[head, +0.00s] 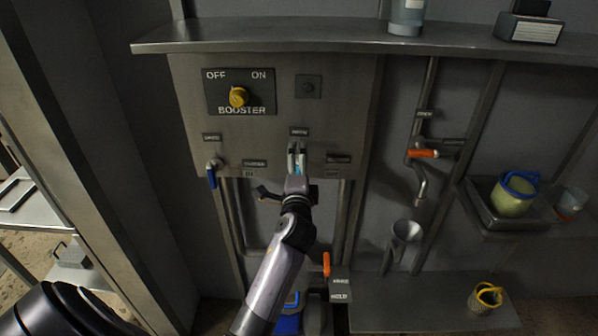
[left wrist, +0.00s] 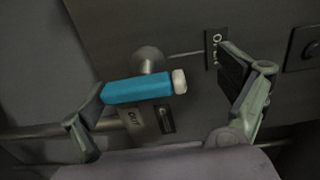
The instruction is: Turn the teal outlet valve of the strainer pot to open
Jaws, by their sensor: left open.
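The teal valve handle (left wrist: 137,89) lies between the fingers of my left gripper (left wrist: 168,100) in the left wrist view. It is a short bar, roughly level in that picture, with a pale end cap and a round metal stem behind it. The left gripper is open; its left finger is close to the handle's left end, and the right finger stands apart from the pale cap. In the head view the left gripper (head: 297,160) reaches up to the panel and hides most of the handle. The strainer pot cannot be made out. My right gripper is not in view.
On the panel are a yellow booster knob (head: 238,97) and a blue-handled valve (head: 212,176). Orange handles (head: 423,154) (head: 326,264) are at the right and below. A steel shelf (head: 300,38) runs above. Pipes flank my arm. A funnel (head: 406,232) is at the right.

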